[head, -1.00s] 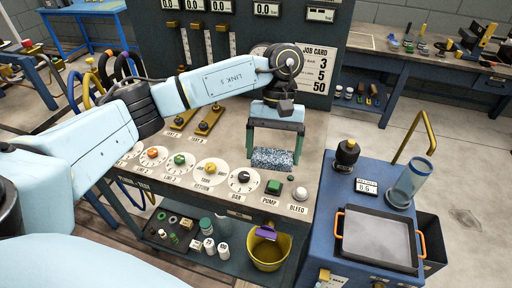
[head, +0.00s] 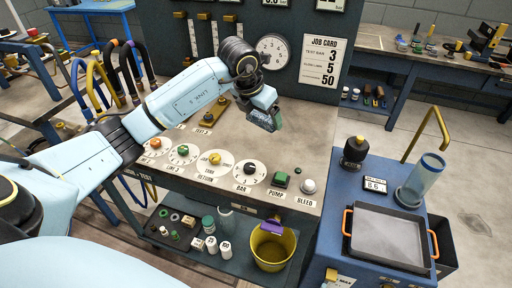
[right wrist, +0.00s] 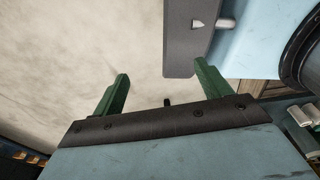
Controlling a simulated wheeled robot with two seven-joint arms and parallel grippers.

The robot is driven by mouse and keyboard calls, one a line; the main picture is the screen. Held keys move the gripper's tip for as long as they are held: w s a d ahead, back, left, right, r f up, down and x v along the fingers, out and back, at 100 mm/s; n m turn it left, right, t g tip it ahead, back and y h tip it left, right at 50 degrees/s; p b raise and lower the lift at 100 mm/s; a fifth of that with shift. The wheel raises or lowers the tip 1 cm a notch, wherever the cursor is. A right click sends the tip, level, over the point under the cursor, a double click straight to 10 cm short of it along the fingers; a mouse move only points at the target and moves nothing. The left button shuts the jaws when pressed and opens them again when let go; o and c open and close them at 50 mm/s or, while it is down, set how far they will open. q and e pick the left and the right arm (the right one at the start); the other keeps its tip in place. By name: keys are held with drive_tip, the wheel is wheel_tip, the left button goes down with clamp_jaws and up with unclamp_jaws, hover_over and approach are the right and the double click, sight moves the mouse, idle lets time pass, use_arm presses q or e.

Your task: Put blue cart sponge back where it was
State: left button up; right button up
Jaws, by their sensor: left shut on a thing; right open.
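My left gripper (head: 268,118) is above the back part of the test bench top (head: 315,150), turned so that one green finger faces the view. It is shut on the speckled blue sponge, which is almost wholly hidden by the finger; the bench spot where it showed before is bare. The blue cart (head: 335,205) stands at the right of the bench, with a grey tray (head: 388,237) with orange handles on it. My right gripper (right wrist: 163,88) shows in the right wrist view, with its two green fingers apart and nothing between them.
The cart also bears a black knobbed item (head: 355,152), a small display (head: 375,185) and a clear blue cylinder (head: 425,180). A yellow bucket (head: 272,255) with a purple item on its rim stands on the bench's lower shelf. Dials and knobs line the bench front.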

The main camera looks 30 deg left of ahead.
use_arm(q)
drive_tip(key=a+n, duration=0.1)
drive_tip(key=n, duration=0.1)
drive_tip(key=w+a+n+y, duration=0.1)
drive_tip(key=n, duration=0.1)
drive_tip(key=shift+a+f+y, duration=0.1)
drive_tip(key=shift+a+y, duration=0.1)
drive_tip(key=shift+y, duration=0.1)
drive_tip(key=shift+a+f+b, duration=0.1)
drive_tip(key=shift+f+b, duration=0.2)
drive_tip(key=shift+n, duration=0.3)
wheel_tip(320, 180, down, 4)
drive_tip(key=shift+f, duration=0.25)
wheel_tip(320, 180, down, 5)
drive_tip(key=shift+r+b, duration=0.1)
drive_tip(key=shift+b, duration=0.35)
use_arm(e)
drive_tip(key=shift+s+d+f, duration=0.25)
drive_tip(key=shift+d+f, duration=0.65)
use_arm(q)
drive_tip(key=o, duration=0.8)
use_arm(e)
drive_tip(key=shift+d, duration=0.15)
